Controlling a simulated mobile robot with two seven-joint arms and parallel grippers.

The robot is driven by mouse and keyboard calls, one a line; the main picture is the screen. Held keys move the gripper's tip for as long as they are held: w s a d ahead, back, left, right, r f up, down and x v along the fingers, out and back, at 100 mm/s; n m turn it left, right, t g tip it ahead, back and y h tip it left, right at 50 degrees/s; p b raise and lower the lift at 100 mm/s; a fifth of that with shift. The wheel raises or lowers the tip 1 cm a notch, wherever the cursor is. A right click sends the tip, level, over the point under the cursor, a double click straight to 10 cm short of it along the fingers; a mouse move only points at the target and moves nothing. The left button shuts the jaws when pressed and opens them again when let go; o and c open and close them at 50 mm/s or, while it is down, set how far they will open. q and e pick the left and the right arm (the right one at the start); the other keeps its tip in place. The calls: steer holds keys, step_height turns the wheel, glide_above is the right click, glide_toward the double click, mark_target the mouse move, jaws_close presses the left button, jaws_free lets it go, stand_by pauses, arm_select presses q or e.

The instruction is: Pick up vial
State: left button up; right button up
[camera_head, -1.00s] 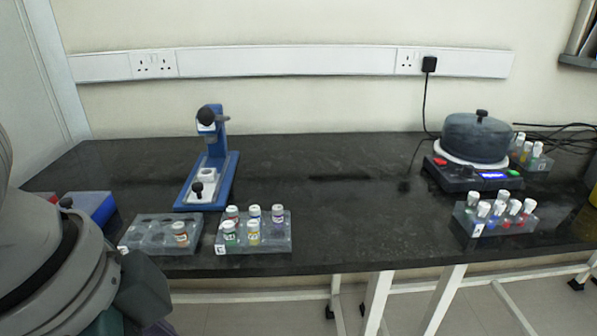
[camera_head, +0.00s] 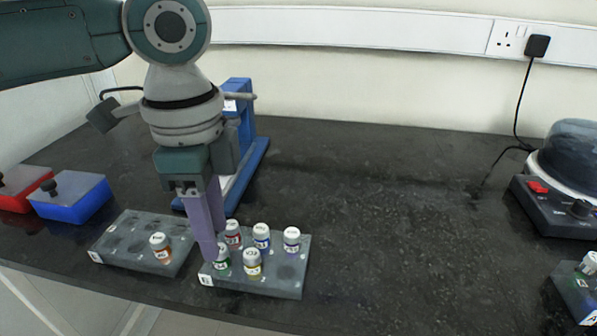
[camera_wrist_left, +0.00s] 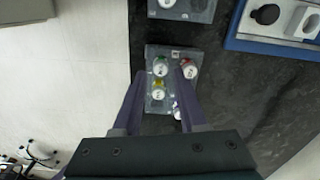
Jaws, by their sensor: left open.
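Small white-capped vials stand in a grey rack (camera_head: 291,281): a green one (camera_head: 222,260), a yellow one (camera_head: 253,263), a red one (camera_head: 232,233), a blue one (camera_head: 262,236) and a purple one (camera_head: 291,240). My left gripper (camera_head: 214,245) points down at the rack's left end, open, close to the green vial. In the left wrist view, the green vial (camera_wrist_left: 160,67) appears between the two purple fingers (camera_wrist_left: 160,73), with the red vial (camera_wrist_left: 190,68) by the right finger and the yellow vial (camera_wrist_left: 158,90) nearer the palm. Contact cannot be told. My right gripper is out of view.
A second grey rack (camera_head: 122,229) to the left holds an orange vial (camera_head: 161,247). Blue (camera_head: 72,196) and red (camera_head: 20,190) boxes lie farther left. A blue stand (camera_head: 247,170) is behind my arm. A black device (camera_head: 560,210) is at right; the middle bench is clear.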

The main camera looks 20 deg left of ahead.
mark_target(222, 260)
arm_select(q)
step_height(222, 260, down, 3)
steer(key=shift+f, duration=0.2)
steer(key=shift+c, duration=0.3)
jaws_close()
